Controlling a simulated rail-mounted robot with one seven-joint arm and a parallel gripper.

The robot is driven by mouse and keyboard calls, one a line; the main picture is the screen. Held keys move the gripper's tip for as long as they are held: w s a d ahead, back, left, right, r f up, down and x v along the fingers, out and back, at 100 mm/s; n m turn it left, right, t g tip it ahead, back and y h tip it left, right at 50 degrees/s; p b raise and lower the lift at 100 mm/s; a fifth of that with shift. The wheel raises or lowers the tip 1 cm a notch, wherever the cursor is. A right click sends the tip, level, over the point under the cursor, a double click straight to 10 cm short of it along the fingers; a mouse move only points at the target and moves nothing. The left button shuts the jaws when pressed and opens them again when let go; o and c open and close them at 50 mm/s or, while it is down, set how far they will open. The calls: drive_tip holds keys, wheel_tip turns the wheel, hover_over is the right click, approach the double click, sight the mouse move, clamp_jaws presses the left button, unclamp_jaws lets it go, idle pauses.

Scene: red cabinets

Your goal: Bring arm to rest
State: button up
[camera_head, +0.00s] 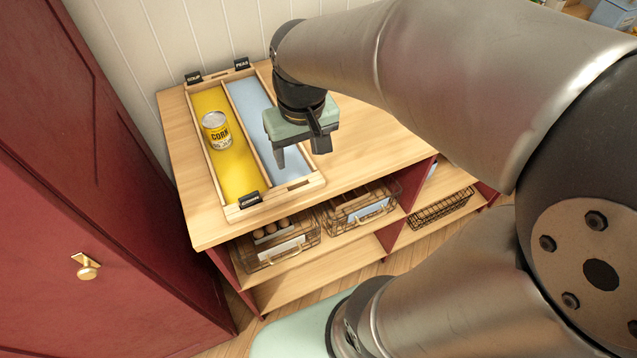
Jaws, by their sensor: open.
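My gripper (299,161) points down above the right part of a wooden tray (303,188) on the cabinet top. Its two fingers are apart and nothing shows between them. My arm reaches in from the right and hides part of the tray's right edge and the top behind it. A yellow corn can (216,131) stands upright in the tray's yellow left lane (238,172), apart from my gripper. The blue right lane (250,98) is empty where I can see it.
Small black labels, one reading PEAS (242,63), sit on the tray's ends. Wire baskets (281,245) fill the shelf below the wooden top (360,150). A red cabinet (75,210) with a brass knob stands close at left. A white panelled wall (135,50) is behind.

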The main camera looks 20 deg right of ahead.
drive_tip(key=s+f, duration=0.4)
drive_tip(key=s, duration=0.4)
drive_tip(key=shift+s+g, duration=0.25)
drive_tip(key=shift+g, duration=0.05)
